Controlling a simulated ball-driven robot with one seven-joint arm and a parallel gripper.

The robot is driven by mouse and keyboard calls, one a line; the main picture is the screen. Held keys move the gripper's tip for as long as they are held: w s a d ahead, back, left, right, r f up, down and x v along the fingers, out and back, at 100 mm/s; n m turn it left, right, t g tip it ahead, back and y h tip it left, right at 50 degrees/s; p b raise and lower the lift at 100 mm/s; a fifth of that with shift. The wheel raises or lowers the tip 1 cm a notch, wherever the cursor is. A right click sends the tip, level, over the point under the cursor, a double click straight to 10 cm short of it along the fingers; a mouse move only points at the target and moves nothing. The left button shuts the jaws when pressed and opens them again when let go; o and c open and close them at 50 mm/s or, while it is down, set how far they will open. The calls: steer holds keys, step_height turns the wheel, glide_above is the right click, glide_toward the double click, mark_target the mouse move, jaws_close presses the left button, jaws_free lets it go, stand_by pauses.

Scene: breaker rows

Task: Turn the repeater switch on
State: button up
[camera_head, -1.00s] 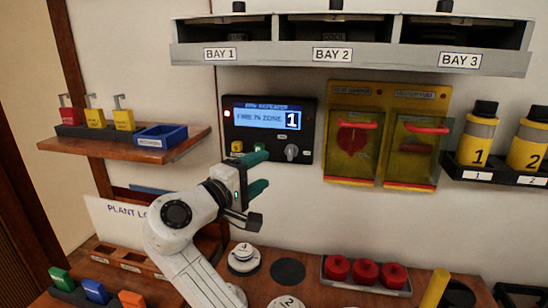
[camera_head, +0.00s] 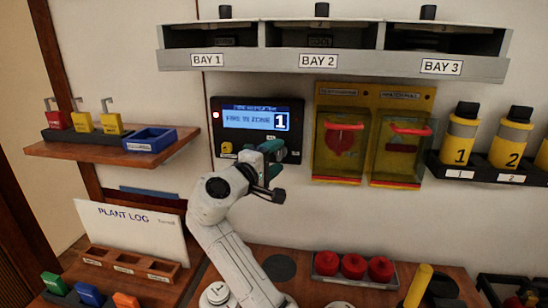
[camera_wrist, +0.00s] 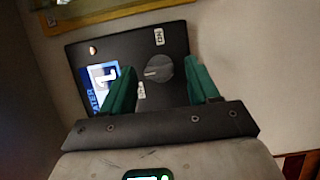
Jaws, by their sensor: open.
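The repeater panel (camera_head: 257,131) is a black box on the wall with a blue screen reading a fire zone 1 message. It also shows in the wrist view (camera_wrist: 120,48). Its round grey switch knob (camera_wrist: 158,68) sits between an ON label and a second label that I cannot fully read. A pale mark on the knob points left in the wrist view. My gripper (camera_wrist: 163,75) is open and empty, with one green finger on each side of the knob in that view. I cannot tell whether they touch it. In the head view my gripper (camera_head: 271,158) hides the knob.
Two yellow-framed covered boxes (camera_head: 370,92) are on the wall just right of the panel. A shelf marked BAY 1 to BAY 3 (camera_head: 330,62) juts out above. A small shelf (camera_head: 75,150) with tags and a blue tray (camera_head: 150,140) is at left.

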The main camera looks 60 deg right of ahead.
steer(key=shift+c, duration=0.2)
steer(key=c, duration=1)
steer(key=shift+m, duration=0.4)
steer(key=m+y+b, duration=0.1)
steer(key=m, duration=0.2)
steer(key=shift+y+b, duration=0.3)
steer(key=m+t, duration=0.1)
steer(key=m+y+b, duration=0.1)
steer(key=m, duration=0.1)
steer(key=shift+s+r+m+t+y, duration=0.1)
steer(key=shift+r+m+t+y, duration=0.1)
steer(key=shift+m+t+y, duration=0.15)
steer(key=m+t+y+b, duration=0.1)
steer(key=m, duration=0.2)
steer(key=shift+s+r+t, duration=0.1)
steer(key=shift+s+t, duration=0.05)
steer(key=shift+t, duration=0.2)
steer(key=shift+s+d+m+t+y+b, duration=0.15)
steer(key=shift+m+t+y+b, duration=0.4)
steer(key=shift+m+t+b, duration=0.65)
steer(key=shift+m+p, duration=0.35)
steer(key=shift+p, duration=0.05)
